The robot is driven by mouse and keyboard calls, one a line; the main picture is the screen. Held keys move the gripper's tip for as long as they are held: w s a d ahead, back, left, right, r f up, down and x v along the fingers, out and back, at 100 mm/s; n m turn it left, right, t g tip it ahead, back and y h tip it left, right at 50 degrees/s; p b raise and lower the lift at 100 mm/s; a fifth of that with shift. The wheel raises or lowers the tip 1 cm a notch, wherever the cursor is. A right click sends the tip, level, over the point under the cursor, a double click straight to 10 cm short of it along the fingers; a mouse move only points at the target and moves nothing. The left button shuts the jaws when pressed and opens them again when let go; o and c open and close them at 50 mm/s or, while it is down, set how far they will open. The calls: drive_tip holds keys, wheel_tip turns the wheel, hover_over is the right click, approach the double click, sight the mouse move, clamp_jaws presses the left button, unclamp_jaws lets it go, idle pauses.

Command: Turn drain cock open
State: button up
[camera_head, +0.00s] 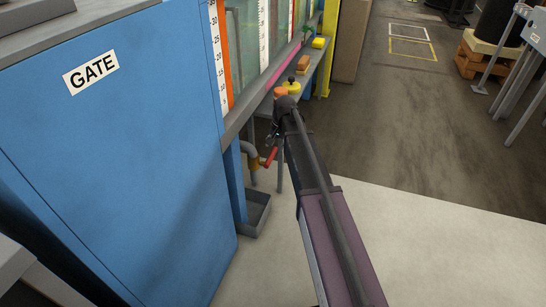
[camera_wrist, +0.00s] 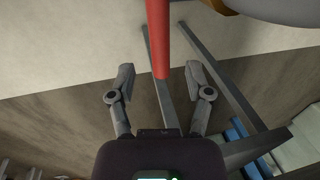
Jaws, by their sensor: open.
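The drain cock shows in the head view as a brass body (camera_head: 255,162) on a grey pipe, with a red lever (camera_head: 270,157). In the wrist view the red lever (camera_wrist: 158,38) comes down from the top edge, and its tip lies between the two fingers in the picture. A bit of the brass body (camera_wrist: 222,5) shows at the top. My gripper (camera_wrist: 160,74) is open, with one finger on each side of the lever tip and no visible contact. In the head view my gripper (camera_head: 275,136) is largely hidden by my arm, just above the lever.
A grey tray (camera_head: 257,222) sits on the floor below the cock. The blue cabinet marked GATE (camera_head: 110,150) stands at left. Above is the flume's grey ledge (camera_head: 245,108), with a yellow knob (camera_head: 292,86) and orange block (camera_head: 303,62) farther along.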

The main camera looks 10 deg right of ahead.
sight(273, 153)
drive_tip(key=shift+b+x, duration=1.6)
drive_tip(key=shift+x, duration=0.4)
clamp_jaws()
